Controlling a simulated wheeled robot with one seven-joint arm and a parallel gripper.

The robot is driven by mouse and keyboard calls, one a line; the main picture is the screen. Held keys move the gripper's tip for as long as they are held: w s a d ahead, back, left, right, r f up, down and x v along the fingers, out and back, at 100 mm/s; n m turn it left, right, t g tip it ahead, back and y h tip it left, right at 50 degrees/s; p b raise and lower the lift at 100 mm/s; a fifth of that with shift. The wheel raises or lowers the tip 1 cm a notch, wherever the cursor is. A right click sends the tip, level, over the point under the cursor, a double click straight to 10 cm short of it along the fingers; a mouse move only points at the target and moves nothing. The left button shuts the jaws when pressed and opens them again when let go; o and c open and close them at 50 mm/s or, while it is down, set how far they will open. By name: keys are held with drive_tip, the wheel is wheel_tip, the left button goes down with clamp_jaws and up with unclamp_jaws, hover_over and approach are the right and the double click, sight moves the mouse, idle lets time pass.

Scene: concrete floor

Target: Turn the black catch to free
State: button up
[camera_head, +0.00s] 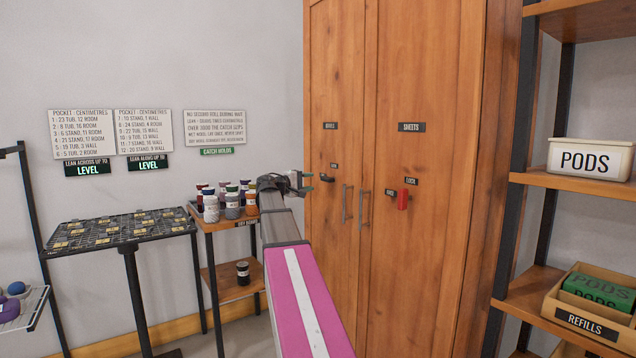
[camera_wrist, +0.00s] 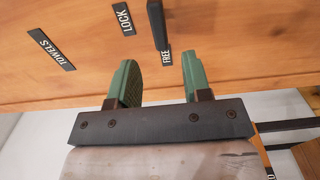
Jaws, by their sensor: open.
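The black catch (camera_head: 327,178) is a small dark bar on the left door of a wooden cabinet. In the wrist view the catch (camera_wrist: 157,25) is a long black bar cut by the top edge, between a LOCK label (camera_wrist: 123,18) and a FREE label (camera_wrist: 166,58). Its far end lies close beside the FREE label; I cannot tell its exact angle. My gripper (camera_head: 303,182) is just left of the catch in the head view. In the wrist view my gripper (camera_wrist: 158,78) has its two green fingers apart, nothing between them, and the catch lies beyond their tips.
A red catch (camera_head: 403,200) is on the right door, labelled SHEETS (camera_head: 411,127). Two door handles (camera_head: 345,203) stand at the middle seam. A small table (camera_head: 222,226) with several jars is left of the cabinet. Shelves with a PODS bin (camera_head: 590,158) are at right.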

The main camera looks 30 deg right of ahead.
drive_tip(key=shift+s+a, duration=0.1)
drive_tip(key=shift+a, duration=1.05)
drive_tip(key=s+a+f+y, duration=0.2)
drive_tip(key=a+f+y, duration=0.15)
drive_tip(key=f, duration=0.65)
drive_tip(key=s+a+f+t+y, duration=0.15)
drive_tip(key=a+f, duration=0.35)
drive_tip(key=f, duration=0.5)
drive_tip(key=s+a+f+y, duration=0.3)
drive_tip(key=a+f+y, duration=0.15)
drive_tip(key=f, duration=0.55)
drive_tip(key=s+a+f+m+g+y, duration=0.1)
drive_tip(key=s+a+f+y, duration=0.7)
drive_tip(key=s+a+f, duration=1)
drive_tip(key=a+f+g, duration=0.1)
drive_tip(key=a+f, duration=0.2)
drive_tip(key=shift+f+g, duration=0.3)
drive_tip(key=shift+g, duration=0.05)
drive_tip(key=shift+y, duration=0.25)
